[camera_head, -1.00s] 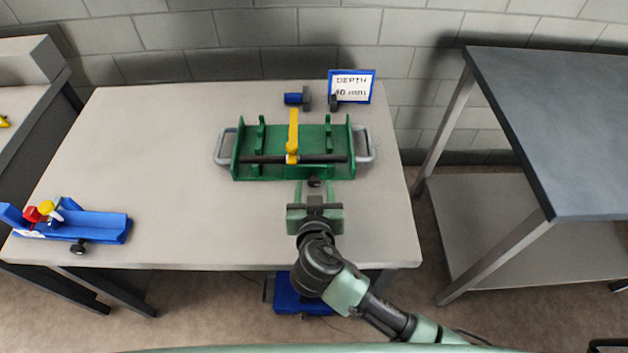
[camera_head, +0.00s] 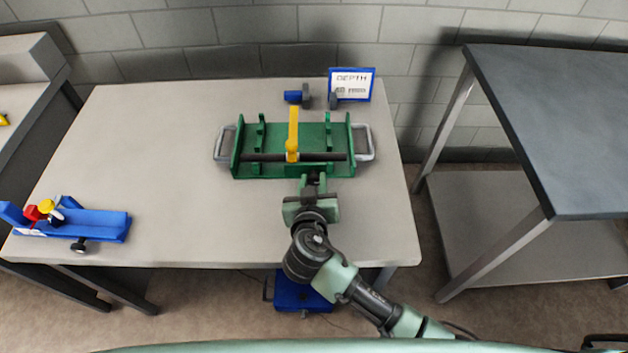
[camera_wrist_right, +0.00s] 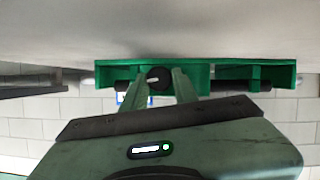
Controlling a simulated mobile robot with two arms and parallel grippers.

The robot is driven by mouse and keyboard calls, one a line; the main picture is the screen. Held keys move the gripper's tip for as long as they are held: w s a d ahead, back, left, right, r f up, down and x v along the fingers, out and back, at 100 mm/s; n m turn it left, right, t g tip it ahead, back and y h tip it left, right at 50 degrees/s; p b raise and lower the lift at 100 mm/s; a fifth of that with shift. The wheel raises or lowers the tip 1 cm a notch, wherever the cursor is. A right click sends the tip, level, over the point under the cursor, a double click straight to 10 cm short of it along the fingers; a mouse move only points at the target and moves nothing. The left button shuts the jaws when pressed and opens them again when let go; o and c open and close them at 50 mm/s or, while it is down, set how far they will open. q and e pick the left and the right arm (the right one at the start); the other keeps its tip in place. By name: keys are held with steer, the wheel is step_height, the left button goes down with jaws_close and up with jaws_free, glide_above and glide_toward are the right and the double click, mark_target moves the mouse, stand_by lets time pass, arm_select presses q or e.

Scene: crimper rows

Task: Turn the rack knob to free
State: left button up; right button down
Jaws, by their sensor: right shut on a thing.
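The green rack (camera_head: 275,140) stands on the light table, with a black rod across its front and a yellow lever (camera_head: 293,130) over the rod. My right gripper (camera_head: 313,183) is at the front of the rack, right of its middle, shut on the small black knob. In the head view the gripper mostly hides the knob. In the right wrist view the round black knob (camera_wrist_right: 159,77) sits between the two fingers, against the green rack (camera_wrist_right: 225,72). A pale mark shows on the knob's face. My left gripper is not in view.
A blue holder (camera_head: 100,226) with red and yellow pieces and a black knob is at the table's left front. A "DEPTH" sign (camera_head: 351,85) and a blue-and-grey part (camera_head: 294,97) stand behind the rack. The table's left middle is clear. A dark bench (camera_head: 560,120) is at right.

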steer(key=n+h, duration=0.1)
steer(key=n, duration=0.1)
steer(key=shift+a+n+h+b, duration=0.15)
steer(key=shift+n+h+b, duration=0.15)
steer(key=shift+h, duration=0.1)
steer(key=c, duration=1.1)
jaws_free()
